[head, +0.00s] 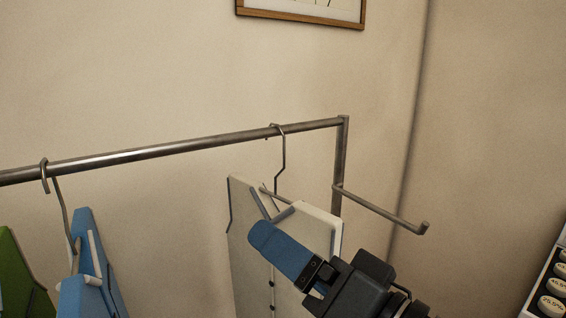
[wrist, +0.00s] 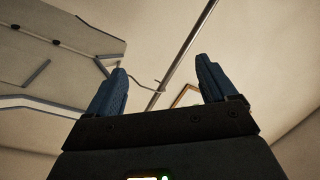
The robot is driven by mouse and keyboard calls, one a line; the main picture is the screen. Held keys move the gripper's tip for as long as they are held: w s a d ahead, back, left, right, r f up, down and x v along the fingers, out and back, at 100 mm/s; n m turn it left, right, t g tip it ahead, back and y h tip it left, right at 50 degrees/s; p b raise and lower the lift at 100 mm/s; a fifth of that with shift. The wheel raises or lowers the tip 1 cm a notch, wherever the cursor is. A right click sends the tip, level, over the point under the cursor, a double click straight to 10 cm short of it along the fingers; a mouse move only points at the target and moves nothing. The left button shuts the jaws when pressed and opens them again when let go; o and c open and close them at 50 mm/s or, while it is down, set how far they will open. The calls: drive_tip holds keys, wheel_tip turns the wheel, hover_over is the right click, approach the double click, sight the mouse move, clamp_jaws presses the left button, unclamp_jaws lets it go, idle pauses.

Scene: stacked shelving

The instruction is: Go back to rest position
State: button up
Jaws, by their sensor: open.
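My gripper (wrist: 160,88) is open in the wrist view, with its two blue fingers apart and nothing between them. In the head view my gripper (head: 268,240) is in front of a white garment (head: 245,225) and covers part of it. I cannot tell whether it touches the garment. The white garment hangs by a hooked hanger (head: 281,165) near the right end of a metal rail (head: 190,146). In the wrist view the garment (wrist: 60,60) is at the upper left, beside the fingers.
A blue garment (head: 88,255) and a green garment (head: 18,265) hang at the left. A side hook bar (head: 380,208) sticks out from the rail's right post (head: 340,165). Small labelled containers (head: 552,285) stand at the far right. The wall above the rail holds a framed picture (head: 300,12).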

drive_tip(key=s+d+f+m+t+h, duration=0.1)
drive_tip(key=s+d+f+m+h, duration=0.1)
drive_tip(key=s+d+f+h, duration=0.5)
drive_tip(key=s+d+f+m+t+h, duration=0.2)
drive_tip(key=s+d+f+m+h, duration=0.15)
drive_tip(key=f, duration=0.55)
drive_tip(key=s+d+f+n+g+h, duration=0.1)
drive_tip(key=s+d+n, duration=0.2)
drive_tip(key=s, duration=0.7)
drive_tip(key=s+d+f+n+h, duration=0.1)
drive_tip(key=s+d+f+n, duration=0.1)
drive_tip(key=s+d+n, duration=0.2)
drive_tip(key=shift+s+d+f+g+h, duration=0.35)
drive_tip(key=shift+s+d, duration=1.15)
drive_tip(key=shift+s, duration=2.1)
